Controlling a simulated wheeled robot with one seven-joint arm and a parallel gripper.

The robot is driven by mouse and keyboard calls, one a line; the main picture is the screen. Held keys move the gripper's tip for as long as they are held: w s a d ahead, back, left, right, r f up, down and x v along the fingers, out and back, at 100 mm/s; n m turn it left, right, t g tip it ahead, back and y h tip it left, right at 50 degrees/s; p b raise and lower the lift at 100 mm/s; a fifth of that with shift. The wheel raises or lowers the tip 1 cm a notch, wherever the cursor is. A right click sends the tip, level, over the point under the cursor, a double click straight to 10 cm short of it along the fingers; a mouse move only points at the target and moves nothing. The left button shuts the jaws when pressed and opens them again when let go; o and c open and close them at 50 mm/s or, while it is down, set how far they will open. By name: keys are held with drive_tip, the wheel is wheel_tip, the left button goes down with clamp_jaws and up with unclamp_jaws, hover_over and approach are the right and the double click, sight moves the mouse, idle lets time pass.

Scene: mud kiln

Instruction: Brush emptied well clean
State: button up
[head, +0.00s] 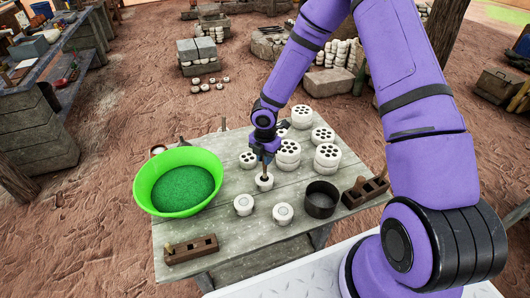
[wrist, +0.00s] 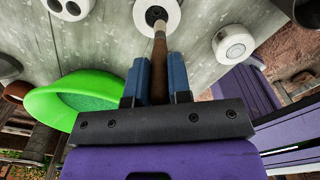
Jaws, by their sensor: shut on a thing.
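My gripper (head: 266,153) is shut on a slim brush (wrist: 159,65) with a brown handle, its blue fingers on either side of it in the wrist view. The brush points down at a short white cylinder (head: 264,184) on the table. In the wrist view the cylinder's top (wrist: 171,10) is a white ring around a dark round well, and the brush's pale end reaches to that well. Whether the tip touches the inside is too small to tell. Two similar white cylinders, one nearer left (head: 243,205) and one nearer right (head: 283,214), stand apart from it.
A bright green basin (head: 150,197) with dark green grains stands at the table's left. White blocks with several dark holes (head: 327,157) stand behind and to the right. A dark round pot (head: 321,203) and brown wooden moulds (head: 191,250) (head: 365,192) sit near the front edge of the table (head: 230,235).

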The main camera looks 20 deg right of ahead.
drive_tip(key=shift+f, duration=1.7)
drive_tip(key=shift+d, duration=0.15)
idle(0.3)
